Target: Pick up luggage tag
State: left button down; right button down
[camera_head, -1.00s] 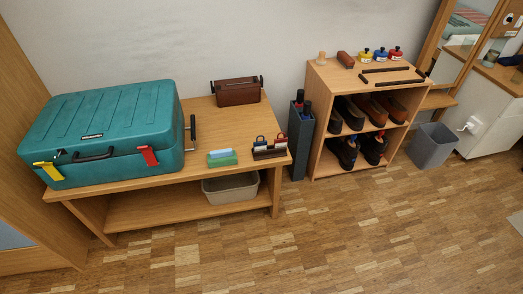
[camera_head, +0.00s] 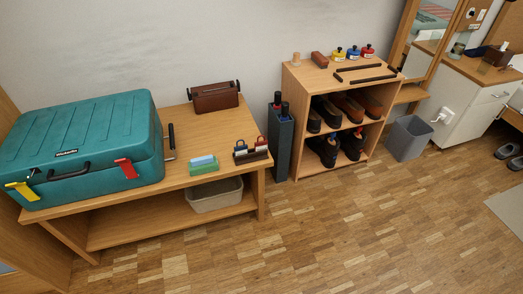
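A small dark rack (camera_head: 252,156) stands near the right front corner of the low wooden table (camera_head: 222,124). It holds upright tag-like pieces, one blue (camera_head: 240,146) and one red (camera_head: 261,141); they are small, and I cannot tell for sure that one is the luggage tag. A teal suitcase (camera_head: 90,130) lies closed on the table's left part. A yellow piece (camera_head: 22,190) and a red piece (camera_head: 126,168) are on its front; they look like latches or tags. Neither of my grippers is in view.
A green-and-blue block (camera_head: 203,166) lies between suitcase and rack, with a brown case (camera_head: 215,97) behind. A dark umbrella stand (camera_head: 279,143), shoe shelf (camera_head: 300,85) and waste bin (camera_head: 408,138) stand right. The front floor is clear.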

aim_at(243, 149)
jog(key=i+l+u, duration=0.35)
jog(key=i+l, duration=0.45)
jog(key=l, duration=0.15)
